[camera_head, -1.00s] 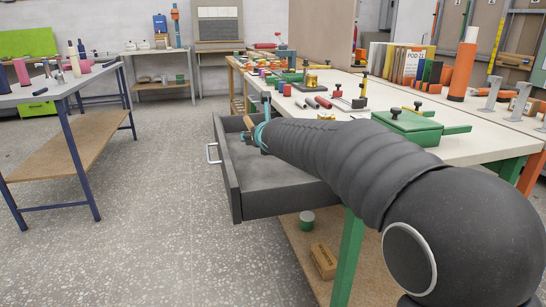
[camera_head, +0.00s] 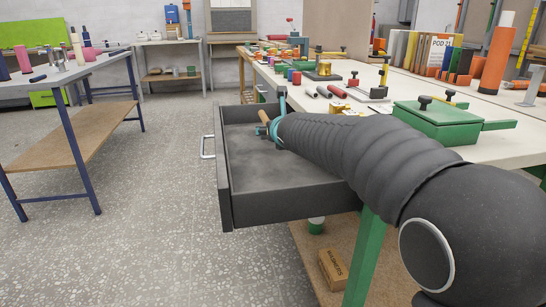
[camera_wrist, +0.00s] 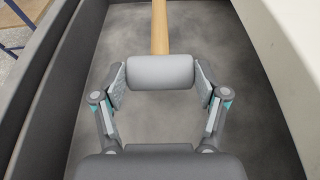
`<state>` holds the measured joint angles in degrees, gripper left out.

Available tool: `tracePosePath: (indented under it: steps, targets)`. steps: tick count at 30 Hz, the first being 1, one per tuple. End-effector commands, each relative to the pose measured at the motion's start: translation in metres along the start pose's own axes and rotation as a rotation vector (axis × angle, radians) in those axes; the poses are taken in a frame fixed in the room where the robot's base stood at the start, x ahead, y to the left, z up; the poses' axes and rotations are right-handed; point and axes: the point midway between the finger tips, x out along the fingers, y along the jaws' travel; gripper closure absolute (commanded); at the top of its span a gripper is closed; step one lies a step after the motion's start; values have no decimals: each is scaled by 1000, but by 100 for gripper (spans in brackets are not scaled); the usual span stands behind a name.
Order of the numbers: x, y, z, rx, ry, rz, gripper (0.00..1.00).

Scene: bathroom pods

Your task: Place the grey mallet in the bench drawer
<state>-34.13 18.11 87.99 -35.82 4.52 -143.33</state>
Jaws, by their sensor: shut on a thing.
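The grey mallet shows in the wrist view as a pale grey cylindrical head (camera_wrist: 161,72) with a light wooden handle (camera_wrist: 160,25) pointing away from me. My gripper (camera_wrist: 161,80) is shut on the mallet head, one finger pad at each end. In the wrist view the mallet is over the dark interior of the bench drawer (camera_wrist: 160,125), with drawer walls on both sides. In the head view the open bench drawer (camera_head: 290,209) juts out from the bench. My gripper (camera_head: 270,130) is at its far part, largely hidden by my arm. I cannot tell whether the mallet touches the drawer floor.
The bench top (camera_head: 490,150) beside the drawer carries a green box (camera_head: 436,122) and several tools. A brown box (camera_head: 332,268) lies on the shelf below. A blue-legged table (camera_head: 70,75) stands at left. The floor between is clear.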

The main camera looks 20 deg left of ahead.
Motion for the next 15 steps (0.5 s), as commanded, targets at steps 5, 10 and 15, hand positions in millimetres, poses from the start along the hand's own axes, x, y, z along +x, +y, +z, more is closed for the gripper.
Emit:
tracePosePath:
  steps: [5,10,15]
  targets:
    - [5,2,-13,-1,-3,3,76]
    - [10,4,-28,-2,-2,5,76]
    - [16,4,-46,-1,-3,5,76]
